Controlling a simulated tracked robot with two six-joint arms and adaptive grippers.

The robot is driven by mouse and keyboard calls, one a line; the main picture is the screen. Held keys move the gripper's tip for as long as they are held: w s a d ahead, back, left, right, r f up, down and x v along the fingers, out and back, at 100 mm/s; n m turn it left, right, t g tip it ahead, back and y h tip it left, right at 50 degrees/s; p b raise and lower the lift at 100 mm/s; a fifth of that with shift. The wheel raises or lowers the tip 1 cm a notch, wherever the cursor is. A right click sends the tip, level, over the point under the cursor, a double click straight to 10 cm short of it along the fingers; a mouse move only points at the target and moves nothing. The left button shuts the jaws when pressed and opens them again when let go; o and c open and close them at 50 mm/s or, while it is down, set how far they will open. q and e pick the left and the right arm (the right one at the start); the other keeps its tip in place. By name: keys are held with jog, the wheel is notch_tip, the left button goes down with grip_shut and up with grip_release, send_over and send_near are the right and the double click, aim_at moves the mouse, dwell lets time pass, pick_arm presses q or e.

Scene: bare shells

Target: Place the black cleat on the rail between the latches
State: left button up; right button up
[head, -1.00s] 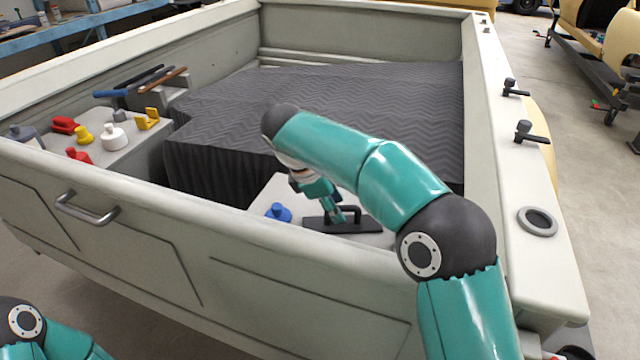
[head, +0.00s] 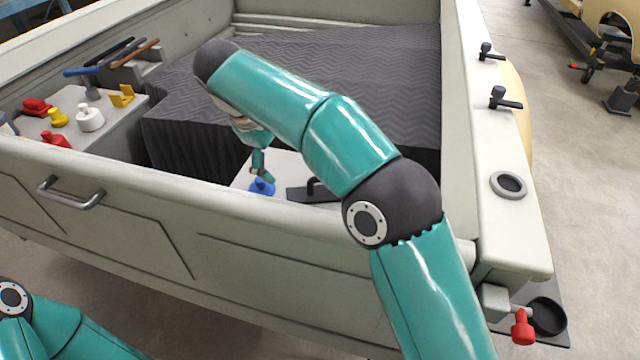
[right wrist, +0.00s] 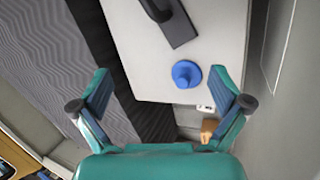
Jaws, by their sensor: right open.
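The black cleat (head: 302,194), a flat dark base with a raised handle, lies on a pale box top inside the truck bed. My right forearm covers part of it. It shows at the top of the right wrist view (right wrist: 177,28). My right gripper (head: 259,172) is open and empty, close to the blue knob (head: 262,188) left of the cleat. In the right wrist view the blue knob (right wrist: 186,74) lies between the spread fingers (right wrist: 161,80). Two black latches (head: 488,52) (head: 504,98) stand on the pale rail (head: 487,145) at the right. My left gripper is out of view.
The bed wall (head: 215,185) runs across in front of the box. A ribbed dark mat (head: 320,65) fills the bed. Red, yellow and white pieces stand on a shelf (head: 75,125) at left. A dark ring (head: 509,185) sits on the rail. A red knob (head: 522,328) is low right.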

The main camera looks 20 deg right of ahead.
jog(key=s+d+r+m+t+y, duration=0.25)
jog(key=s+d+r+m, duration=0.45)
jog(key=m, duration=0.4)
jog(key=shift+y, duration=0.35)
jog(key=x, duration=0.4)
jog(key=p+x, duration=0.1)
jog(key=x, duration=0.3)
jog(key=s+x, duration=0.1)
jog(key=x, duration=0.3)
jog(key=shift+d+f, duration=0.3)
jog(key=shift+f, duration=0.05)
jog(key=shift+w+f+p, duration=0.35)
jog(key=shift+f+p, duration=0.15)
jog(key=p+x, duration=0.1)
jog(key=x, duration=0.3)
jog(key=shift+w, duration=0.1)
jog(key=shift+a, duration=0.1)
jog(key=c, duration=1.3)
jog(key=shift+o, duration=0.2)
jog(key=shift+r, duration=0.2)
